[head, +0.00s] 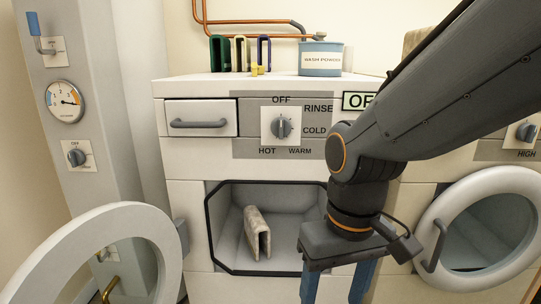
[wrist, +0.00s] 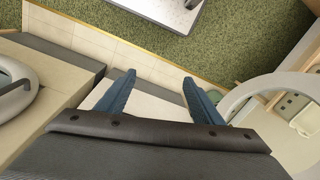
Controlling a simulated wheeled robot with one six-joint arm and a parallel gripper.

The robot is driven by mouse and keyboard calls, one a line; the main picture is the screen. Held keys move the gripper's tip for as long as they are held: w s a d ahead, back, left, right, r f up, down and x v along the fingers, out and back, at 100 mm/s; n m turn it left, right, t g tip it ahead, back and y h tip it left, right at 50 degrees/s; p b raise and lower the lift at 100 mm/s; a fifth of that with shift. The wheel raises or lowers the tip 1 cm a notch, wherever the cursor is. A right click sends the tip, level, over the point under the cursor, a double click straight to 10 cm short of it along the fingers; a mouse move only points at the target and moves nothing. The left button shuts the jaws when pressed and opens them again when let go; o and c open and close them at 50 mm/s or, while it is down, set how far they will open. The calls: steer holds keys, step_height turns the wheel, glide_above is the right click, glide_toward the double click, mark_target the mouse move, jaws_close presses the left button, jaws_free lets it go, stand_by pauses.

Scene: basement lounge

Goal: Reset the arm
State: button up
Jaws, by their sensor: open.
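My arm reaches in from the upper right of the head view. My gripper (head: 337,286) hangs in front of the washing machine (head: 190,87), its blue fingers pointing down and cut off by the lower edge. In the wrist view my gripper (wrist: 158,95) has its two blue fingers spread wide apart. Nothing is between them, and below lie a pale surface and the floor.
The washer opening (head: 285,191) holds a folded beige cloth (head: 257,233). Its round door (head: 55,262) stands open at left. A second round door (head: 452,205) is at right, close to my arm. A wash powder tub (head: 320,62) stands on top.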

steer(key=d+r+m+p, duration=0.3)
steer(key=d+r+p, duration=0.6)
steer(key=p, duration=0.9)
steer(key=shift+s+d+r+h, duration=0.15)
steer(key=shift+r+h, duration=0.15)
steer(key=shift+r, duration=0.5)
